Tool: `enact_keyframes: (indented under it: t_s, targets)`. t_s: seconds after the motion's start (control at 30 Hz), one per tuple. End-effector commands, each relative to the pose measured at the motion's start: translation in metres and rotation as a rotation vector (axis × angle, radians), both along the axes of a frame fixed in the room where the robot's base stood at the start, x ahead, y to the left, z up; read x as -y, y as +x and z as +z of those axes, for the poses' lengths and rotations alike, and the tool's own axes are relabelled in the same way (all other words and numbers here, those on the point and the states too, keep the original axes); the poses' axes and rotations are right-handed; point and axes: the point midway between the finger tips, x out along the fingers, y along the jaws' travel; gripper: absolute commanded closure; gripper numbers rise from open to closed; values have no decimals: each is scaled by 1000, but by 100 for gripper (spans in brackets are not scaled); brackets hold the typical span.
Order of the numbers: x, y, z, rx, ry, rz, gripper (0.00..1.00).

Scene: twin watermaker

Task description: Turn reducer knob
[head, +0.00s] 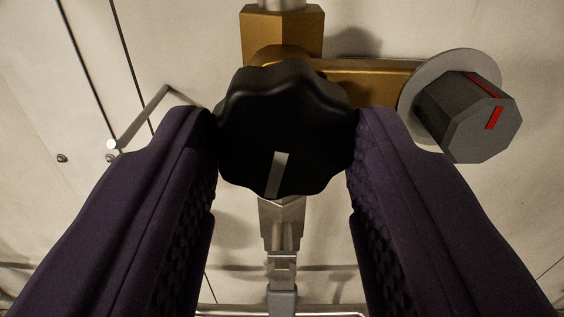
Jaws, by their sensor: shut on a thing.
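The black lobed knob (275,115) sits in the upper middle of the head view, in front of a brass body. Its pale marker line points down and slightly left. My gripper (284,135) is shut on this knob, with one dark purple finger against its left side and one against its right side. A second knob, grey and faceted with a red marker (468,115), sits to the right on a round metal plate. The picture has no label that says which knob is the reducer.
The brass fitting (283,35) and its arm run behind the black knob towards the grey knob. A metal pipe (282,262) runs down below. A thin metal rod handle (138,118) stands out at the left. The right finger is close to the grey knob. Pale panels lie behind.

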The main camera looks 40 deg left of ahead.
Motion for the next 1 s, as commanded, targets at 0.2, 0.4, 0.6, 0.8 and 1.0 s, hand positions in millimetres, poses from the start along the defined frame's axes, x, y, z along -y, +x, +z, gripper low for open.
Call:
enact_keyframes:
  t_s: [0.2,0.4,0.6,0.8,1.0]
  targets:
    - [0,0,-1,21,-28,0,86]
    - [0,0,-3,83,-113,0,86]
    - [0,0,-5,183,-249,0,86]
    - [0,1,-5,295,-403,0,86]
    - [1,1,-4,403,-554,-1,86]
